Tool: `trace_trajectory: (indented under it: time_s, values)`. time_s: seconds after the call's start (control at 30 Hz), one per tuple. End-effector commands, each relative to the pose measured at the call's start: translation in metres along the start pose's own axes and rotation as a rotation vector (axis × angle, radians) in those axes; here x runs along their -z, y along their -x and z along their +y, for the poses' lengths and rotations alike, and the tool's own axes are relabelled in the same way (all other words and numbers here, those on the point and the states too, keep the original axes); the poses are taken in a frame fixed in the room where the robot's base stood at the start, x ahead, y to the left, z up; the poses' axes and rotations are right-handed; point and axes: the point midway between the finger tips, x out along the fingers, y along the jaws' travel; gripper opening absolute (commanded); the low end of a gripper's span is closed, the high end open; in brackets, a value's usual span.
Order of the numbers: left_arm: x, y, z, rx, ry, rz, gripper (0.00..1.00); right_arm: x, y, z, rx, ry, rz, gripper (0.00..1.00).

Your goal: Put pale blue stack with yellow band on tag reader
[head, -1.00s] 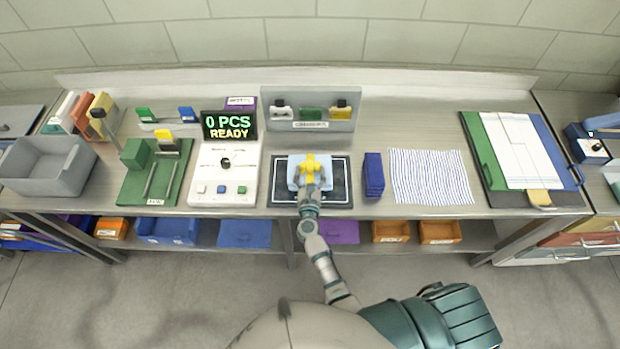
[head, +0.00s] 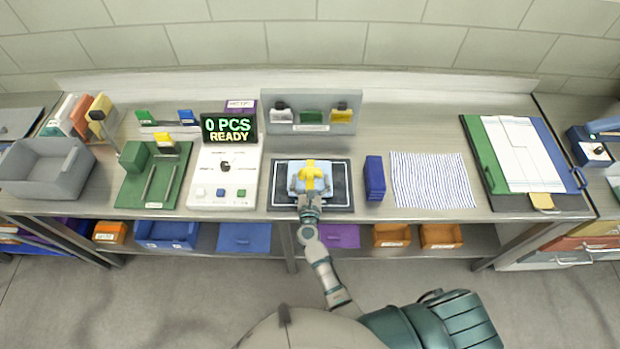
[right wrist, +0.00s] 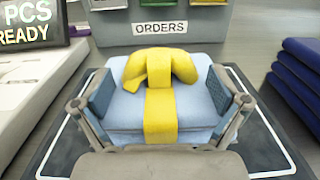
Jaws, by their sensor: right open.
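The pale blue stack with a yellow band (head: 325,179) lies flat on the dark pad with a white outline (head: 343,196), which looks like the tag reader. In the right wrist view the stack (right wrist: 195,112) has its yellow band knotted on top. My right gripper (head: 311,186) is open, with one finger on each side of the stack. In the right wrist view the gripper's pads (right wrist: 160,92) stand close to the stack's left and right sides; whether they touch it I cannot tell. My left gripper is not in view.
A white console (head: 207,178) with a display reading "0 PCS READY" (head: 229,129) stands left of the pad. A dark blue stack (head: 374,178) and a striped cloth (head: 432,180) lie to the right. A grey holder (head: 311,127) labelled "ORDERS" stands behind.

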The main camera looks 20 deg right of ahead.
Motion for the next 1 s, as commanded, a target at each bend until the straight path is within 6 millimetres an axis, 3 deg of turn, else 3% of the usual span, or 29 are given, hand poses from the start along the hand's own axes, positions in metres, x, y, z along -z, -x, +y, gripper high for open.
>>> trace_trajectory:
  time_s: [0.5, 0.7, 1.0]
  values:
    - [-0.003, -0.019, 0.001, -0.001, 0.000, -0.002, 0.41, 0.003, 0.103, 0.000, -0.001, 0.000, 0.003, 0.98]
    - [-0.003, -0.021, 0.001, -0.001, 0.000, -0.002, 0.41, 0.001, 0.118, 0.000, 0.000, -0.001, 0.001, 0.98]
    - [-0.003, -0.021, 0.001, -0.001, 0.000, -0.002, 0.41, 0.000, 0.118, 0.000, 0.000, -0.001, 0.001, 0.98]
